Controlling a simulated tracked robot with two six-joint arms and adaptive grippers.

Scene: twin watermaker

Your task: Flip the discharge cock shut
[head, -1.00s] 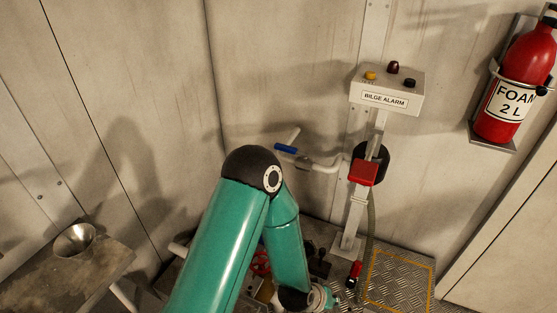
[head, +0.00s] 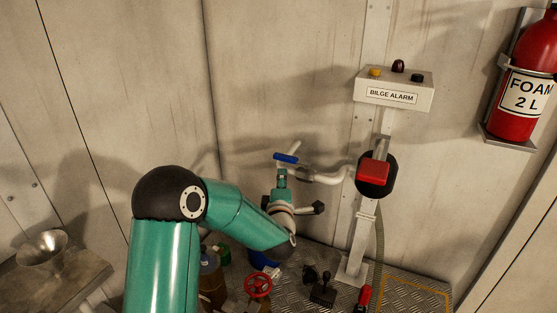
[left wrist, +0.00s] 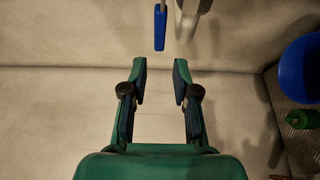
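The discharge cock's blue lever handle (head: 286,158) sits on a pale pipe that runs along the wall to the post. In the left wrist view the blue handle (left wrist: 160,27) hangs ahead of the fingertips, roughly in line with the gap, with the pale pipe (left wrist: 187,18) beside it. My left gripper (head: 282,178) is just below the handle in the head view, partly hidden by its own wrist. In the left wrist view the left gripper (left wrist: 160,80) is open, with nothing between its fingers. My right gripper is not in view.
The bilge alarm box (head: 395,90) tops a post with a red box (head: 374,172). A red handwheel (head: 257,285) and a joystick-like lever (head: 322,288) stand below. A blue container (left wrist: 302,65) is at right in the wrist view. A metal funnel (head: 42,248) is at left.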

